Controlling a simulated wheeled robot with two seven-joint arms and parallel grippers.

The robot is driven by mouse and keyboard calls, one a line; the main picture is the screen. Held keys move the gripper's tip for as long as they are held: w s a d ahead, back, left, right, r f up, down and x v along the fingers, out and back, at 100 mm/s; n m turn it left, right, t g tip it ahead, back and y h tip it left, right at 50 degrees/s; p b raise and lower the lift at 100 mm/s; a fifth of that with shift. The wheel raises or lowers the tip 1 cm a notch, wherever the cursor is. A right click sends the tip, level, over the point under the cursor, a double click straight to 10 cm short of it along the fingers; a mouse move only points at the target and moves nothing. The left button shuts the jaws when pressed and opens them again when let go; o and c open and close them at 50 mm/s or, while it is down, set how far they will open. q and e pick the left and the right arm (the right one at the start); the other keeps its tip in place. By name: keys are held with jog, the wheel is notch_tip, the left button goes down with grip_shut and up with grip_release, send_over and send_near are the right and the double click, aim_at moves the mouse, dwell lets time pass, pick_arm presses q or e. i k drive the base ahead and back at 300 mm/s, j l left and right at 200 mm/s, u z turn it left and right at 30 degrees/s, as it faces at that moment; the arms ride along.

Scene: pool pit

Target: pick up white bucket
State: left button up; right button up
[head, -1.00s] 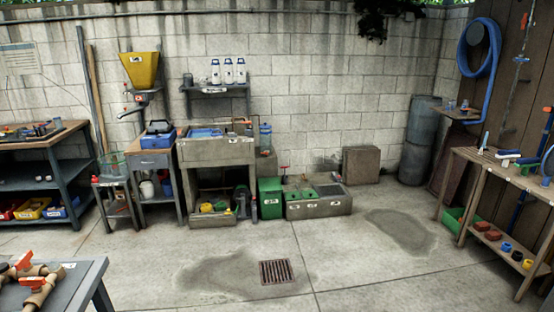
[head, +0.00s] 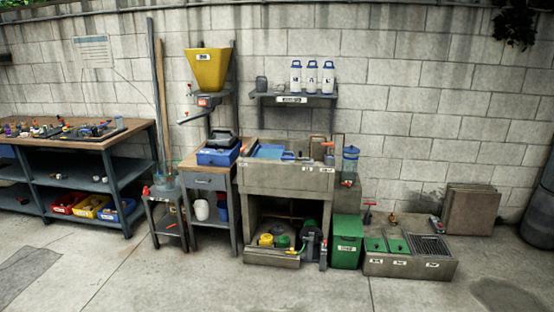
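A small white bucket (head: 200,209) stands on the lower shelf of the wood-topped side table (head: 206,170), between the shelf stand and the concrete sink. A blue container (head: 222,209) is beside it on the right. The bucket sits below the table's drawer, partly in shade. Neither of my grippers shows in the head view.
The concrete sink (head: 287,180) stands right of the side table, with a green bin (head: 347,241) beside it. A small metal stand (head: 166,216) is close on the left. A long workbench (head: 80,150) is further left. The floor in front is clear.

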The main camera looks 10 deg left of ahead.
aim_at(201, 205)
jog(key=i+j+u, duration=0.1)
jog(key=i+u, duration=0.2)
jog(key=i, duration=0.3)
jog(key=i+u, duration=0.25)
jog(key=i, duration=0.35)
jog(key=i+l+u, duration=0.3)
jog(key=i, duration=0.3)
jog(key=i+l, duration=0.1)
jog(key=i, duration=0.35)
jog(key=i+l+u, duration=0.15)
jog(key=i, duration=0.8)
jog(key=i+l+u, duration=0.1)
jog(key=i, duration=0.35)
jog(key=l, duration=0.1)
